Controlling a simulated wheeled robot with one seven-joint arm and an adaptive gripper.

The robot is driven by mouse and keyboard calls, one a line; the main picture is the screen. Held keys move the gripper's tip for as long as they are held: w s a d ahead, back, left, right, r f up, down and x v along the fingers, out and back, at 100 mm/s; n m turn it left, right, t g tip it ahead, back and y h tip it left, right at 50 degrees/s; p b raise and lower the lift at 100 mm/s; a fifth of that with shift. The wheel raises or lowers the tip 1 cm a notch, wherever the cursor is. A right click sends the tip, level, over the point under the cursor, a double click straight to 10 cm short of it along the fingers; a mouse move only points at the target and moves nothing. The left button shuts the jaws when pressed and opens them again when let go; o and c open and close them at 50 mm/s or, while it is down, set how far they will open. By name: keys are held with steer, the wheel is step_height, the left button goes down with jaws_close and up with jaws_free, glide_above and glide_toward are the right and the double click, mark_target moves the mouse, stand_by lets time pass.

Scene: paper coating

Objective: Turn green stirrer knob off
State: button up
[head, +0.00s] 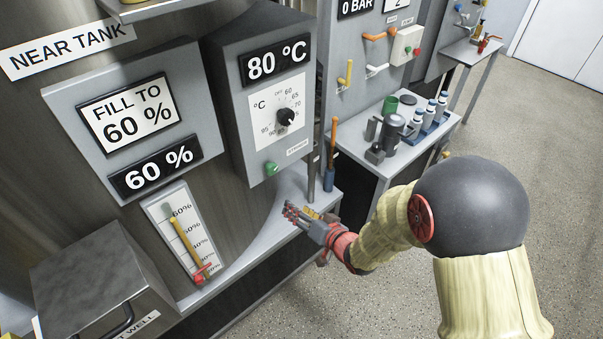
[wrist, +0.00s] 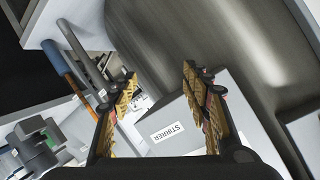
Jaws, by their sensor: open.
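The green stirrer knob (head: 271,168) sits low on the front of the grey control box (head: 228,120), left of the small STIRRER label (head: 297,147). My gripper (head: 289,211) is open and empty, below and slightly right of the knob, over the grey ledge. In the wrist view, my gripper (wrist: 160,85) has its two fingers spread, with the STIRRER label (wrist: 167,132) of the grey box showing upside down between them. The green knob does not show in the wrist view.
A blue-and-orange handled tool (head: 331,155) stands upright right of the box, beside a grey post. The tank wall (wrist: 195,30) shows beyond the fingers. A side table (head: 352,147) with a green-topped device and bottles is at right. A yellow lever (head: 185,248) is on the fill gauge.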

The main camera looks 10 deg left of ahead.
mark_target(273, 171)
step_height(273, 171, up, 10)
steer(key=a+m+t+y, duration=0.1)
steer(key=a+t+y, duration=0.1)
steer(key=y, duration=0.2)
steer(key=shift+m, duration=0.3)
steer(key=b+x, duration=0.1)
steer(key=x, duration=0.7)
steer(key=shift+r, duration=0.15)
steer(key=shift+c, duration=0.6)
steer(key=c, duration=1)
